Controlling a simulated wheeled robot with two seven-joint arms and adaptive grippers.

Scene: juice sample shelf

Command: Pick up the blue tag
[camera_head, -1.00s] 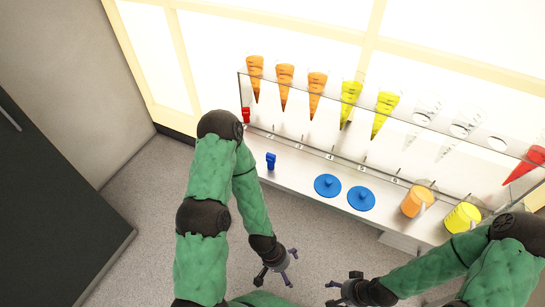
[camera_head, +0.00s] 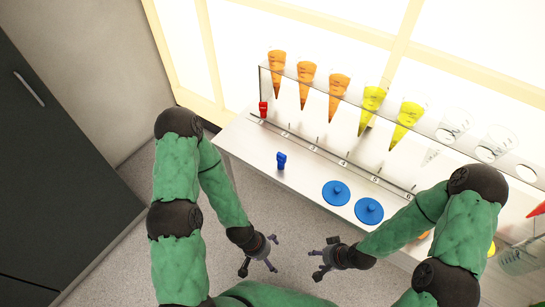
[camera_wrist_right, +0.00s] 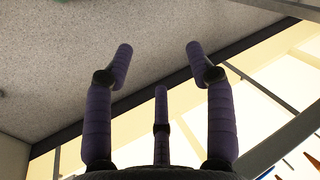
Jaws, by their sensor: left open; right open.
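The blue tag (camera_head: 281,160) is a small blue piece standing on the left part of the metal shelf in the head view. My left gripper (camera_head: 272,254) is open and empty, in front of the shelf and below the tag in the picture, clear of it. My right gripper (camera_head: 318,263) is open and empty, facing the left one with a gap between them. In the right wrist view the right gripper's purple fingers (camera_wrist_right: 158,62) are spread with nothing between them. The tag is not in that view.
The metal shelf (camera_head: 250,165) has a clear rack holding orange cones (camera_head: 277,70) and yellow cones (camera_head: 372,105). A red tag (camera_head: 263,108) stands at its left end. Blue discs (camera_head: 336,193) lie right of the blue tag. A dark cabinet (camera_head: 50,190) stands at left.

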